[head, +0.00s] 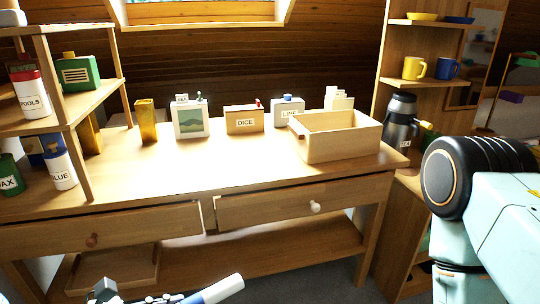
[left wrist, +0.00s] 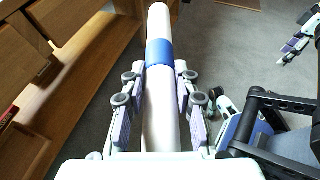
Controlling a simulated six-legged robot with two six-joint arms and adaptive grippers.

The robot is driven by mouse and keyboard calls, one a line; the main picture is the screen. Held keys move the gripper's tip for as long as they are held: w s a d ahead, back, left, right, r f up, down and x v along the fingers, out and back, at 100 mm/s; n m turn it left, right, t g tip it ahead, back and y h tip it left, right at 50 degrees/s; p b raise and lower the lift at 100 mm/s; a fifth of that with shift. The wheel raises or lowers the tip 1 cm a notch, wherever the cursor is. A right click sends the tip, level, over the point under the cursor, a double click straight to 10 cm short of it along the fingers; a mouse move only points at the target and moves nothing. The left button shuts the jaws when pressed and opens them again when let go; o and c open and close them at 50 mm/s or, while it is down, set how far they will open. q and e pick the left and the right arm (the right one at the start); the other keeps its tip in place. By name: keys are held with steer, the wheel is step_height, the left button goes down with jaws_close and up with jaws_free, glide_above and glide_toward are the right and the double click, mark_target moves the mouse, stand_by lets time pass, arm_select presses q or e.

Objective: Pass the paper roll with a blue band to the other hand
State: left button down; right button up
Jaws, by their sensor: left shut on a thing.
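The paper roll is a long white tube (left wrist: 160,120) with a blue band (left wrist: 160,52) towards its far end. My left gripper (left wrist: 161,105) is shut on it, with fingers on both sides below the band. In the head view the roll (head: 222,289) shows at the bottom edge, tilted up to the right, with part of its blue band. The left gripper (head: 150,299) is mostly cut off there. My right gripper (left wrist: 298,32) is at the upper right of the left wrist view, apart from the roll, its fingers spread and empty. It is not seen in the head view.
A wooden workbench (head: 240,172) with two drawers stands ahead. It holds an open wooden box (head: 343,143), a DICE box (head: 244,120) and other containers. Shelves flank it left and right. Grey floor (left wrist: 225,50) lies clear between the roll and my right gripper.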

arm_select(q)
step_height(320, 180, up, 6)
steer(key=w, duration=0.2)
steer(key=shift+w+t, duration=0.3)
steer(key=shift+w, duration=0.05)
